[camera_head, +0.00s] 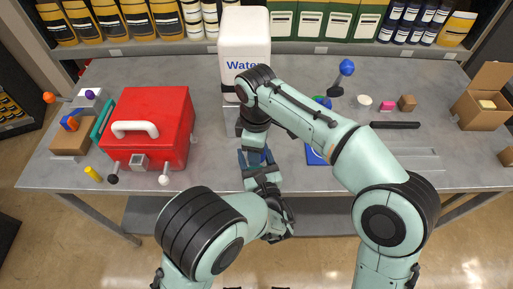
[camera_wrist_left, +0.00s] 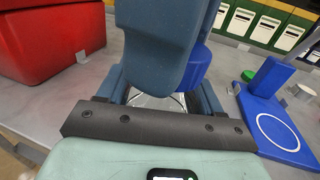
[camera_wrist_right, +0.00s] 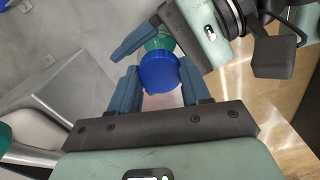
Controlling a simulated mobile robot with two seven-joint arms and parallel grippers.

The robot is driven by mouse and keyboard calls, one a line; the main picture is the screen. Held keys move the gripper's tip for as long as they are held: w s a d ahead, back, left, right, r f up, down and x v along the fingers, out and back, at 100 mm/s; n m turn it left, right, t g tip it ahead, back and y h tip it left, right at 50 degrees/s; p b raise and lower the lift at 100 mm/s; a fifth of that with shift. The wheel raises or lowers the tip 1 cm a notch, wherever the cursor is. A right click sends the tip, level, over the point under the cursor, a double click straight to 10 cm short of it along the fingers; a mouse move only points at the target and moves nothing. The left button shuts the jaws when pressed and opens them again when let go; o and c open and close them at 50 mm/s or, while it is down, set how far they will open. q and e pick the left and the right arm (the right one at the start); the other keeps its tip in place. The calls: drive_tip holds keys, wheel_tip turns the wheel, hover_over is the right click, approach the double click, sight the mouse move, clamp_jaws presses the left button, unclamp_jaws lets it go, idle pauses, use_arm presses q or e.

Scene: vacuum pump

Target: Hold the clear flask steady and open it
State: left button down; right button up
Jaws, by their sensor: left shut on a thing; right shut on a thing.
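The clear flask (camera_wrist_left: 156,102) shows in the left wrist view between the fingers of my left gripper (camera_wrist_left: 162,92), which is shut on it. Its blue cap (camera_wrist_right: 158,71) shows in the right wrist view between the fingers of my right gripper (camera_wrist_right: 160,88), which is shut on it. The cap also shows in the left wrist view (camera_wrist_left: 198,68), beside the large right finger. The two grippers are close together at the table's front edge in the head view, right (camera_head: 254,156) above left (camera_head: 263,178). They hide most of the flask, and I cannot tell whether the cap still touches it.
A red box (camera_head: 150,110) with a white handle stands left of the grippers. A white "Water" container (camera_head: 243,35) is behind them. A blue stand (camera_wrist_left: 275,125) is close to their right. A black bar (camera_head: 395,125) and a cardboard box (camera_head: 484,98) lie farther right.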

drive_tip(key=n, duration=0.4)
drive_tip(key=shift+n, duration=0.4)
drive_tip(key=n, duration=0.6)
drive_tip(key=shift+r, duration=0.3)
drive_tip(key=shift+r, duration=0.85)
drive_tip(key=shift+r, duration=2)
use_arm(q)
drive_tip(key=shift+c, duration=0.5)
unclamp_jaws()
